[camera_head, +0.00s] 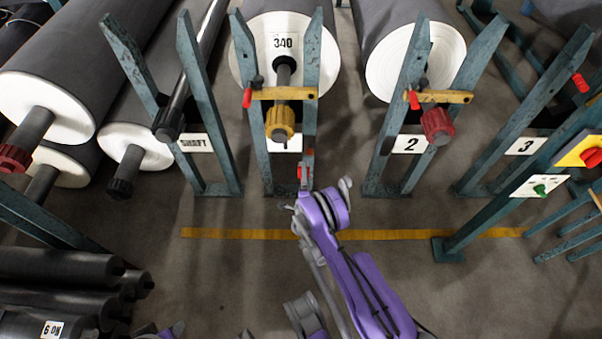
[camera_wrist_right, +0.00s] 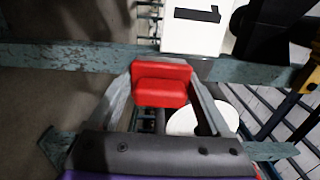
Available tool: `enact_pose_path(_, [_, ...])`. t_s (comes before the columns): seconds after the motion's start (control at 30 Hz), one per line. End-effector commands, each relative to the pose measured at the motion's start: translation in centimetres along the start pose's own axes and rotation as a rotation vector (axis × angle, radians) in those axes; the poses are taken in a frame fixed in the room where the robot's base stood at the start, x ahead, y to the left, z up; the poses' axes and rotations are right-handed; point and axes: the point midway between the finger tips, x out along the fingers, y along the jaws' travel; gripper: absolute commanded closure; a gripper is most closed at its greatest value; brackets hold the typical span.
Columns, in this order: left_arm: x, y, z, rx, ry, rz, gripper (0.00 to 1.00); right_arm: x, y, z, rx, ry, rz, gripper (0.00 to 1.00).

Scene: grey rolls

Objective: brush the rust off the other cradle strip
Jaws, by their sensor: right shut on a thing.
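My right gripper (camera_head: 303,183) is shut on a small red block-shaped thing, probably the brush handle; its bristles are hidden. In the right wrist view the red thing (camera_wrist_right: 162,84) sits between the two grey fingers (camera_wrist_right: 160,92), against or just in front of a worn blue-green post (camera_wrist_right: 70,56). In the head view it is at the lower right leg of the middle-left roll stand (camera_head: 310,110). A small orange-brown patch (camera_head: 310,152) shows on that leg above the gripper. I cannot make out a separate cradle strip. Part of my left arm (camera_head: 172,331) shows at the bottom edge; its jaws are unclear.
The stand carries a roll marked 340 (camera_head: 283,43), a yellow bar (camera_head: 284,93) and a yellow knob (camera_head: 281,124). Stand 2 (camera_head: 410,144) is to its right. Dark rolls (camera_head: 60,263) lie at lower left.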

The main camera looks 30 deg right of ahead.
Motion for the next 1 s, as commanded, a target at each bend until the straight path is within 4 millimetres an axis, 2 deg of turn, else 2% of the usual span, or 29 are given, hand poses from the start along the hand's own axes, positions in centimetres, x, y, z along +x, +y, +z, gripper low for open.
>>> enact_pose_path(0.3, [0.3,0.0,0.1,0.000,0.001,0.000,0.50,3.4,0.0,-0.1,-0.002,0.001,-0.001,0.88])
enact_pose_path(0.5, [0.5,0.0,0.1,0.000,0.001,0.000,0.50,4.7,0.0,0.0,0.000,0.000,0.000,0.88])
enact_pose_path(1.0, [0.5,0.0,0.1,0.000,0.001,0.000,0.50,5.0,-0.1,0.0,-0.001,0.000,0.000,0.88])
